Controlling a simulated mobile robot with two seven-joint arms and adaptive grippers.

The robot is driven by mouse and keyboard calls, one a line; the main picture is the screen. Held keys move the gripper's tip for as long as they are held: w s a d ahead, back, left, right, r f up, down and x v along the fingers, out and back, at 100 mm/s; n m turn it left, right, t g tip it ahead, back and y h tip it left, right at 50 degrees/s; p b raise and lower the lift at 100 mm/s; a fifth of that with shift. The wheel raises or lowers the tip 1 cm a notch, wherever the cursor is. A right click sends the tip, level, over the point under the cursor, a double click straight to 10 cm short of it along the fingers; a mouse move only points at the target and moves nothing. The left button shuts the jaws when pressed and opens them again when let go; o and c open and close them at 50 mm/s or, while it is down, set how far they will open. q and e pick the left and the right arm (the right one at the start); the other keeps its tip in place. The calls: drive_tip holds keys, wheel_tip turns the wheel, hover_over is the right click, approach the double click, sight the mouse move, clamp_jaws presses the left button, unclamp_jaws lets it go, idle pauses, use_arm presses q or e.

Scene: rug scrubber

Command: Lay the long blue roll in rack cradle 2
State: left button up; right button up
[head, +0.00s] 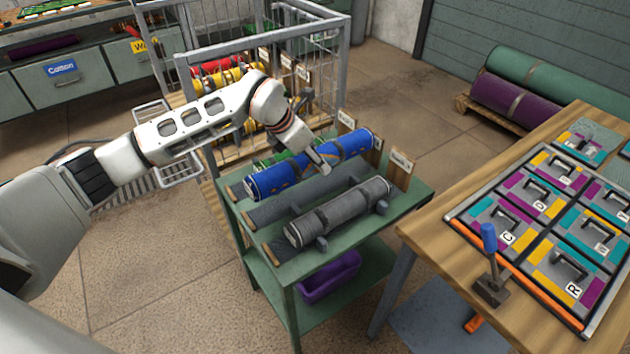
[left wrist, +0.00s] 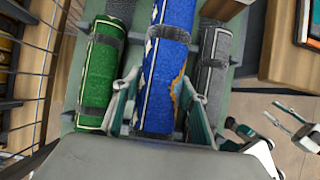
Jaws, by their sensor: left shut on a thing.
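The long blue roll (head: 353,145) has pale edging and orange marks. My left gripper (head: 318,164) is shut around its middle. In the left wrist view the blue roll (left wrist: 168,75) runs between my fingers (left wrist: 160,115), with a green roll (left wrist: 98,80) left of it and a grey roll (left wrist: 213,75) right. In the head view the grey roll (head: 340,212) lies in the front cradle of the green rack (head: 415,195). A bare dark middle strip (head: 300,202) shows between blue and grey. I cannot tell whether the blue roll touches its cradle; tag writing is unreadable.
A wire cage (head: 265,45) with red and yellow rolls stands close behind the rack. A wooden table (head: 425,230) with a panel tray and blue-handled tool is at right. A purple bin (head: 330,278) sits on the lower shelf. Part of another gripper, apparently my right (left wrist: 285,125), shows in the wrist view.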

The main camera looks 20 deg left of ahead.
sight(315, 169)
use_arm(q)
wheel_tip(315, 169, down, 4)
drive_tip(key=shift+r, duration=0.25)
wheel_tip(315, 169, down, 4)
drive_tip(key=shift+f+b, duration=0.1)
drive_tip(key=shift+b, duration=0.35)
drive_tip(key=o, duration=1.1)
drive_tip(key=shift+o, duration=1.1)
